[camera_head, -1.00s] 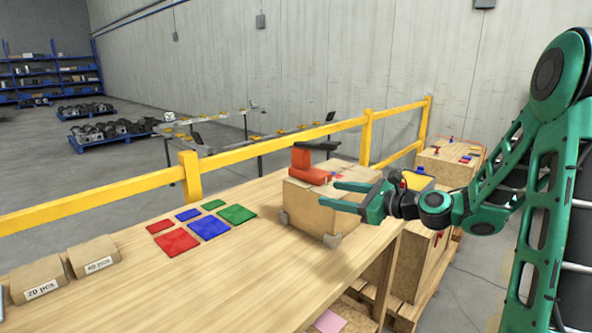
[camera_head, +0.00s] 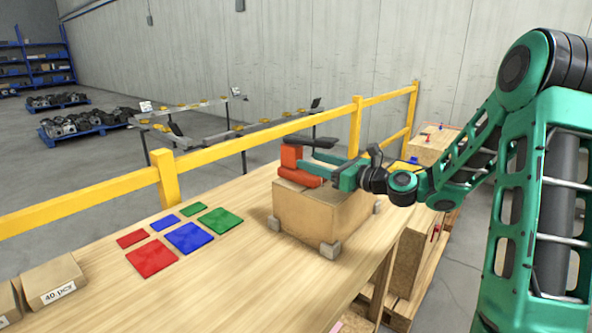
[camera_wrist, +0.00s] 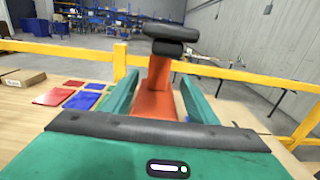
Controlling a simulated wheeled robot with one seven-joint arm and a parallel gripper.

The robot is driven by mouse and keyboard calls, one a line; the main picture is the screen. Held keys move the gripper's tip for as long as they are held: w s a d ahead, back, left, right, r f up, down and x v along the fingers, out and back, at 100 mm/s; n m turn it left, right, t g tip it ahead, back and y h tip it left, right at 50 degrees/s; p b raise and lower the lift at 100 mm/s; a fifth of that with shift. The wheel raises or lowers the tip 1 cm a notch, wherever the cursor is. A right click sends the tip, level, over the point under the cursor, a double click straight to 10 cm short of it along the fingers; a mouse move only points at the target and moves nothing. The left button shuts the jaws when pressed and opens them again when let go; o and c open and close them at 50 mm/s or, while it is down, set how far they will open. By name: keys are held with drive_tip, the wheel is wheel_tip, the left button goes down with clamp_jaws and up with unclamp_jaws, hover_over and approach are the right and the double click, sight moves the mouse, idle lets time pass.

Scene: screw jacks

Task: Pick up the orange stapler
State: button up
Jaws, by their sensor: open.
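The orange stapler (camera_head: 292,161) sits on top of a wooden box (camera_head: 308,215) on the workbench, its dark upper arm (camera_head: 308,141) standing out above. My gripper (camera_head: 318,165) is level with the stapler, fingers on either side of its orange body. In the wrist view the stapler (camera_wrist: 155,97) shows between the two green fingers, with a gap on the right side. The gripper is open. The stapler's lower part is partly hidden by my gripper in the wrist view.
Red, blue and green squares (camera_head: 188,237) lie flat on the workbench (camera_head: 215,285) to the left. Cardboard boxes (camera_head: 52,281) stand at the near left. A yellow railing (camera_head: 167,178) runs behind the bench. The bench between squares and wooden box is clear.

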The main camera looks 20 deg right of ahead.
sight(300, 157)
drive_tip(key=shift+x, duration=3.1)
drive_tip(key=shift+a+f, duration=0.1)
drive_tip(key=shift+f, duration=0.05)
clamp_jaws()
